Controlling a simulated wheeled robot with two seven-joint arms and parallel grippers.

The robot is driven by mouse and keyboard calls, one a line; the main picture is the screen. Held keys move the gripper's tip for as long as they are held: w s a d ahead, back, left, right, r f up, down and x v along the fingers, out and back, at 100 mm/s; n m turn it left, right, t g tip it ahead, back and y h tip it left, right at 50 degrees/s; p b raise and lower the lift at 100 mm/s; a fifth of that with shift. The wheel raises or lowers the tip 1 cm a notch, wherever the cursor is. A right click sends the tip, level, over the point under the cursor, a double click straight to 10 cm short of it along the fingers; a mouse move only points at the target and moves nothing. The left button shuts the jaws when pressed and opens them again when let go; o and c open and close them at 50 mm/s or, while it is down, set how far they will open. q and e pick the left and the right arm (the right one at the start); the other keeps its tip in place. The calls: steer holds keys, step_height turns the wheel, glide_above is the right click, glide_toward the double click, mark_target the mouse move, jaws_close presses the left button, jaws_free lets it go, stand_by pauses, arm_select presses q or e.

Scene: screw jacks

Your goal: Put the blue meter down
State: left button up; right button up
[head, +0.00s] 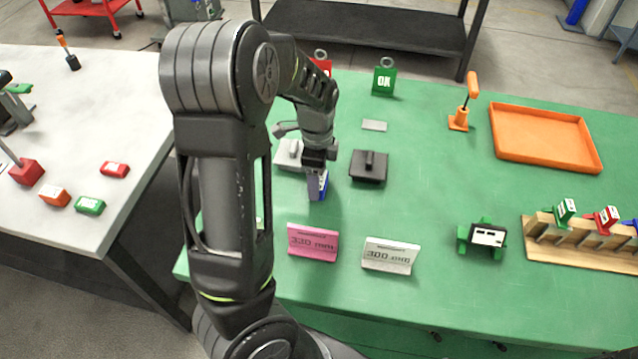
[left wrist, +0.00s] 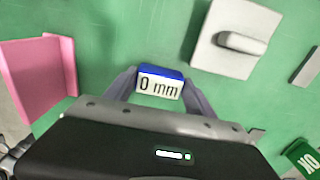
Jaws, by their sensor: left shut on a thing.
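The blue meter (head: 318,185) is a small blue block with a white face. In the left wrist view the blue meter (left wrist: 160,84) shows a display reading "0 mm" between two grey fingers. My left gripper (head: 317,172) is shut on it, over the green table (head: 440,190). I cannot tell whether the meter touches the table. My right gripper is in neither view.
A pink "330 mm" sign (head: 312,243) and a white "300 mm" sign (head: 390,256) stand in front. A black handled block (head: 369,167) and a light grey one (head: 288,155) are close by. An orange tray (head: 545,137) lies right.

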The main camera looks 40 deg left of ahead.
arm_select(q)
steer(key=c, duration=0.6)
step_height(320, 180, up, 10)
stand_by(0.4)
stand_by(0.4)
